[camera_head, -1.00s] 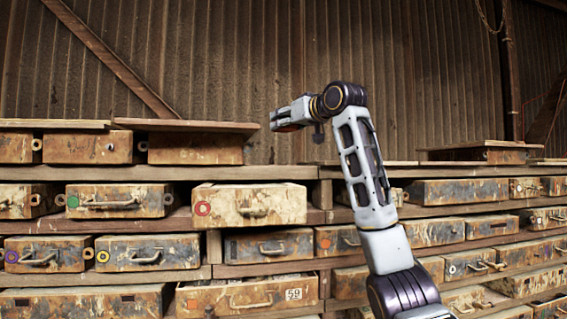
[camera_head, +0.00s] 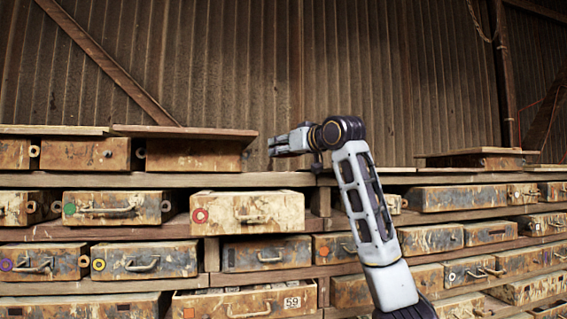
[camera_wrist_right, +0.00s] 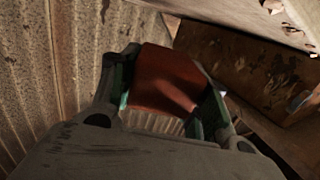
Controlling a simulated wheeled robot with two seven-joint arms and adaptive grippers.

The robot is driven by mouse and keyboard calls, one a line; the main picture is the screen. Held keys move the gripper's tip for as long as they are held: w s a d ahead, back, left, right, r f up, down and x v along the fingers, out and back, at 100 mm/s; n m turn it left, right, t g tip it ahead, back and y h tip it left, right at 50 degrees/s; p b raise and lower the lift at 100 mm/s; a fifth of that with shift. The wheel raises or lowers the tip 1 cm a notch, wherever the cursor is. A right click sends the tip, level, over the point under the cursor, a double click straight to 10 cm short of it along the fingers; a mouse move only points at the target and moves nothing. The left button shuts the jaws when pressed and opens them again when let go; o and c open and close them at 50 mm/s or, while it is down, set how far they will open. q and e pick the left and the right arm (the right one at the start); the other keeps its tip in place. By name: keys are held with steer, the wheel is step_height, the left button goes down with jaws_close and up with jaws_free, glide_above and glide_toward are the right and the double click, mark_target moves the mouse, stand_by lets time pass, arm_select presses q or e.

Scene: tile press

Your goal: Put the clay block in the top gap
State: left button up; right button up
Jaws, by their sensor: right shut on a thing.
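My right gripper (camera_head: 273,150) is raised in front of the corrugated wall, just right of the top row of boxes and above the shelf top. In the right wrist view it is shut on a reddish-brown clay block (camera_wrist_right: 165,78), which sits between its two fingers (camera_wrist_right: 160,88). In the head view the block is too small to make out clearly. Narrow dark gaps show between the top boxes, under the boards; I cannot tell which one is the top gap. My left gripper is not in view.
A worn top box (camera_head: 195,155) lies under an overhanging board (camera_head: 185,132) left of my gripper. A box with a red ring (camera_head: 247,211) juts out below. The shelf top (camera_head: 375,177) is clear to the right, up to another board-covered box (camera_head: 478,160).

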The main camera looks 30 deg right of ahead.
steer(key=shift+f, duration=2.05)
steer(key=shift+f, duration=0.15)
steer(key=o, duration=0.9)
steer(key=s+d+b, duration=0.1)
steer(key=s+b, duration=0.2)
steer(key=s, duration=0.9)
steer(key=shift+d+r, duration=0.4)
